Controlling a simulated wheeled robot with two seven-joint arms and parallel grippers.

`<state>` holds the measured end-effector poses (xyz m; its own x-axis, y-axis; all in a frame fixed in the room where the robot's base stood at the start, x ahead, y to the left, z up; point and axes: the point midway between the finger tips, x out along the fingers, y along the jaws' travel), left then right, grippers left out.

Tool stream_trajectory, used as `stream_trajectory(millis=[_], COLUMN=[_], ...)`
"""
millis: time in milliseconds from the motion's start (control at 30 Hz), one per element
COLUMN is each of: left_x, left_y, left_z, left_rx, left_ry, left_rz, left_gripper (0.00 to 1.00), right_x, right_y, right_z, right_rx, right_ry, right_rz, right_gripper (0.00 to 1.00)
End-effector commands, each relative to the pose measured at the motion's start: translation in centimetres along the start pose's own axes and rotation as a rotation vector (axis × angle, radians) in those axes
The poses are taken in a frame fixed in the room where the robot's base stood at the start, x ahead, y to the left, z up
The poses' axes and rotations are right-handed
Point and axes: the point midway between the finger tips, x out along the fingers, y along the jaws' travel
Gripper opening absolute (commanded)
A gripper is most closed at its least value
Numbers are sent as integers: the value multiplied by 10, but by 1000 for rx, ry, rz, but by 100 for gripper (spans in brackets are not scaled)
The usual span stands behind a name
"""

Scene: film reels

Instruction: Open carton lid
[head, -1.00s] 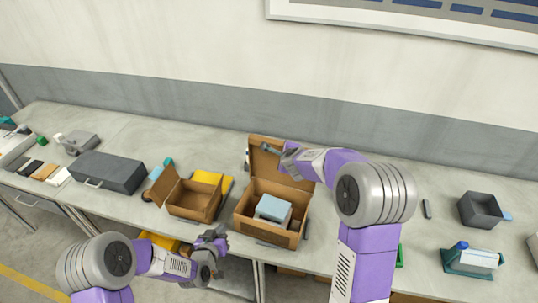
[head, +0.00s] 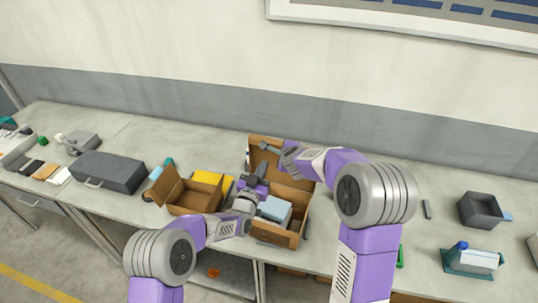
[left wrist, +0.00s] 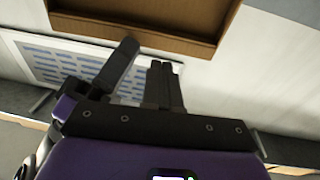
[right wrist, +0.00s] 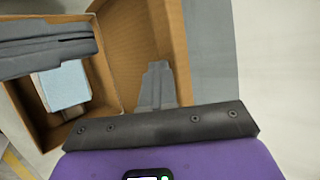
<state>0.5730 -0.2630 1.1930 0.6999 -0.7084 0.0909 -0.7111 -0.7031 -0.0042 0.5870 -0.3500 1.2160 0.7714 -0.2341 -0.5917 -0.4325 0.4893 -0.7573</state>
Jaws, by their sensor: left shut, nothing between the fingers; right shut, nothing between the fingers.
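The larger brown carton (head: 276,238) stands on the bench with its lid (head: 256,142) raised at the back. A pale blue and grey box (head: 273,209) sits inside; it also shows in the right wrist view (right wrist: 62,86). My right gripper (head: 268,148) is shut and empty, close in front of the raised lid; touching cannot be told. The lid fills the middle of the right wrist view (right wrist: 130,45). My left gripper (head: 258,172) is shut and empty above the carton's left side, below the right one. Brown cardboard (left wrist: 140,18) spans the top of the left wrist view.
A smaller open carton (head: 190,198) with its flap out to the left stands beside the larger one, near a yellow item (head: 208,178). A dark grey case (head: 108,172) is further left. A dark bin (head: 480,209) and a teal holder (head: 470,262) are at right.

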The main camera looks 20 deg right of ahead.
Motion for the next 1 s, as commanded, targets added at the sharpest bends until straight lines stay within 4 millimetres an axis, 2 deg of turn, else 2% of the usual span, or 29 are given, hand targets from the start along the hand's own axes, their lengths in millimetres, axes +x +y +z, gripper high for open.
stream_trajectory(millis=[300,500,1000], left_x=[42,58,66], left_y=[0,0,-1], left_z=[1,1,0], left_rx=[0,1,-1], left_ry=[1,0,-1], left_rz=[0,-1,-1], left_gripper=[0,0,0], right_x=[0,0,0], right_y=[0,0,0], right_z=[0,0,0], right_rx=[0,0,0], right_ry=[0,0,0], right_rz=[0,0,0], right_gripper=[0,0,0])
